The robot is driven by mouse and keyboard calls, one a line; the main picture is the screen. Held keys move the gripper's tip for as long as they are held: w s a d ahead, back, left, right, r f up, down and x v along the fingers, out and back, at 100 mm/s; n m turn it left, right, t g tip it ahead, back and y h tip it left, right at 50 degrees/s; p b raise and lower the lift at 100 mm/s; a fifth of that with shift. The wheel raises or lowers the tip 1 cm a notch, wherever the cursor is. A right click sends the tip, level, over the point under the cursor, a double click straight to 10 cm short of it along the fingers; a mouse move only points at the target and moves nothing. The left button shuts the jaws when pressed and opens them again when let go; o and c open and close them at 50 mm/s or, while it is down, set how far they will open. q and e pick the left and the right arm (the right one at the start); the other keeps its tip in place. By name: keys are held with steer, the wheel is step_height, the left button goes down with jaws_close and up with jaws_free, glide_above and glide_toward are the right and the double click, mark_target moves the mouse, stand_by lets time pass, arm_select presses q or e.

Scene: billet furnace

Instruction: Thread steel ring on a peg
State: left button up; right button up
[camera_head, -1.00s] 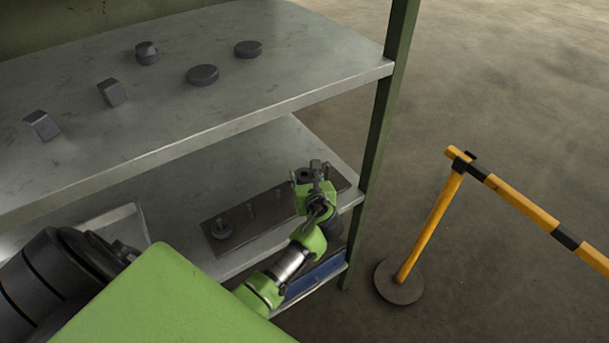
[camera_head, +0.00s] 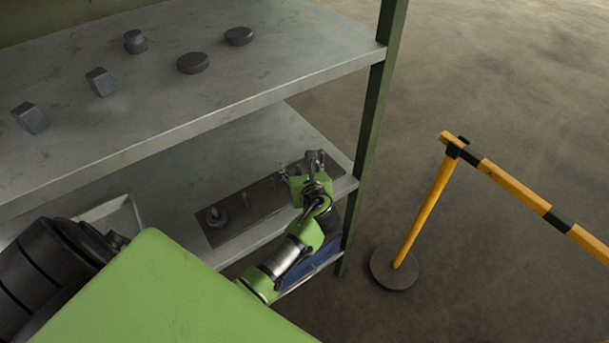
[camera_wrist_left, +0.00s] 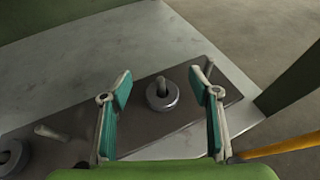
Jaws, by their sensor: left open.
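A dark plate with upright pegs (camera_head: 232,233) lies on the lower shelf; the plate also shows in the left wrist view (camera_wrist_left: 120,126). A grey steel ring (camera_wrist_left: 162,94) sits around a peg, low at the plate, with the peg top rising through its hole. My left gripper (camera_wrist_left: 162,92) is open, its two green-padded fingers apart on either side of this ring. In the head view my left gripper (camera_head: 304,168) is over the plate's right part and hides this ring. Another ring (camera_head: 217,218) is around the peg at the plate's left end. My right gripper is out of view.
A bare peg (camera_wrist_left: 208,68) stands near the right finger, another bare peg (camera_wrist_left: 52,133) left of the left finger. The upper shelf (camera_head: 300,70) overhangs the back. A green post (camera_head: 372,130) and a yellow-black barrier (camera_head: 430,205) stand at right. A blue bin (camera_head: 308,268) is below.

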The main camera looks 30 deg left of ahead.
arm_select(q)
steer(key=v, duration=1)
stand_by(0.3)
